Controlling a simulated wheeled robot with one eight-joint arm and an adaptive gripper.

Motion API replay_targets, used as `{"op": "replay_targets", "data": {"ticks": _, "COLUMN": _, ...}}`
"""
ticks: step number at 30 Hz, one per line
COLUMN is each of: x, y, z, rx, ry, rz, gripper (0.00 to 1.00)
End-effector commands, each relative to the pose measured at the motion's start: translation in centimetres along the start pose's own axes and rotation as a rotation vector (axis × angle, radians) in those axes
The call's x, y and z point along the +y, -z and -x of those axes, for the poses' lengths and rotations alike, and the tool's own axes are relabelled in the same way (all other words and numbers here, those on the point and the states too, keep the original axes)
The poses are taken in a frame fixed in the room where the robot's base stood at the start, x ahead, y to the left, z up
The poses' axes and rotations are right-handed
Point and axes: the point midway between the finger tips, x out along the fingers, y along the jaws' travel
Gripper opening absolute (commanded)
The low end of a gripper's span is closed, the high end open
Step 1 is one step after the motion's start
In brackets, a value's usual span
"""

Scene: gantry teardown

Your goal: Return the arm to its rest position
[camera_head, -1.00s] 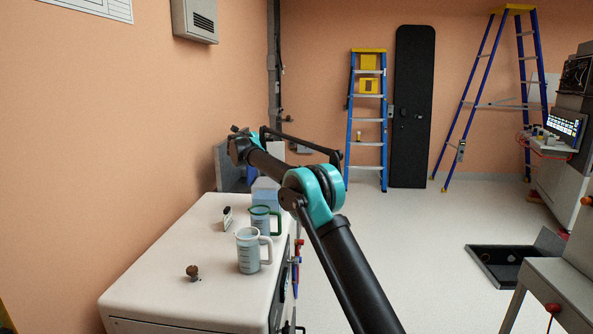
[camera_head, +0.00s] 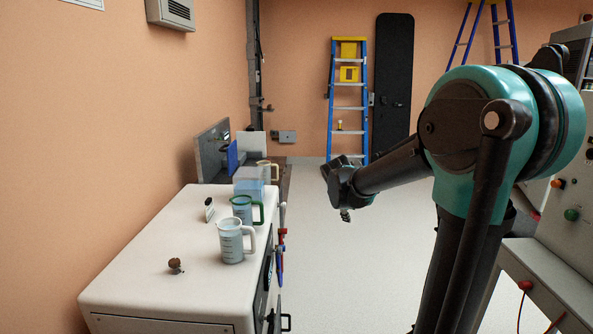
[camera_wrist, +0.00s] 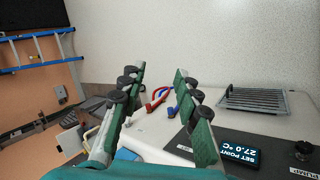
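My arm (camera_head: 390,170) is raised and folded on the right side of the head view, with its teal joint close to the camera. My gripper (camera_wrist: 160,72) shows in the wrist view with two green-backed fingers apart and nothing between them. In the head view, the arm's end hangs in the air right of the white bench unit (camera_head: 135,275), clear of its top. Red and blue handles (camera_wrist: 159,92) on the unit's side show beyond the fingers.
A clear measuring jug (camera_head: 231,243), a green-handled jug (camera_head: 242,209) and a small brown-topped knob (camera_head: 175,265) are on the unit. A blue ladder (camera_head: 347,105) stands at the back wall. A grey bench (camera_head: 560,275) is at the right. The floor between is open.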

Motion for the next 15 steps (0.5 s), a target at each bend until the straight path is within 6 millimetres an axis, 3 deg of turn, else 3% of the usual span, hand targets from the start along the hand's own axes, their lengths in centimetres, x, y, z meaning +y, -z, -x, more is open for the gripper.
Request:
{"op": "replay_targets", "data": {"ticks": 1, "x": -2.9, "y": -2.6, "z": 0.3, "rx": 0.002, "ry": 0.039, "rz": -0.115, "gripper": 0.33}}
{"op": "replay_targets", "data": {"ticks": 6, "x": -12.7, "y": -9.0, "z": 1.4, "rx": -0.002, "ry": 0.176, "rz": -0.514, "gripper": 0.33}}
{"op": "replay_targets", "data": {"ticks": 12, "x": -23.1, "y": -13.7, "z": 2.9, "rx": -0.029, "ry": 0.315, "rz": -0.9, "gripper": 0.33}}
{"op": "replay_targets", "data": {"ticks": 15, "x": -26.3, "y": -14.8, "z": 3.4, "rx": -0.041, "ry": 0.359, "rz": -1.02, "gripper": 0.33}}
